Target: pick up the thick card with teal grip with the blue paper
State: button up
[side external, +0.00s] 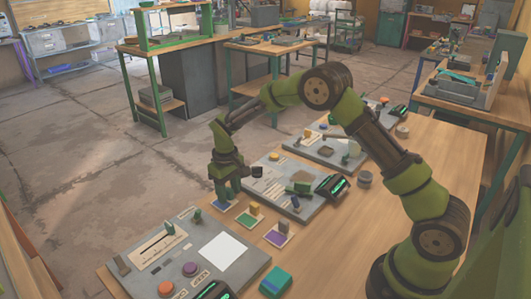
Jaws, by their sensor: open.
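My green gripper (228,190) points down over a small card with blue paper (219,206) on the wooden table. The fingers are open. They hide most of the card and its grip, so I cannot tell the grip's colour or whether the fingers touch it. To the right, a card with green paper (243,222) has a yellowish grip.
A grey press panel (237,269) with a white sheet and round buttons lies at the front. Another grey panel (262,188) with knobs stands just behind the cards, and a third (322,150) is farther back. A teal block (275,282) sits at the front edge.

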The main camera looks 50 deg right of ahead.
jog(key=shift+c, duration=0.5)
grip_shut()
jog(key=shift+r, duration=0.15)
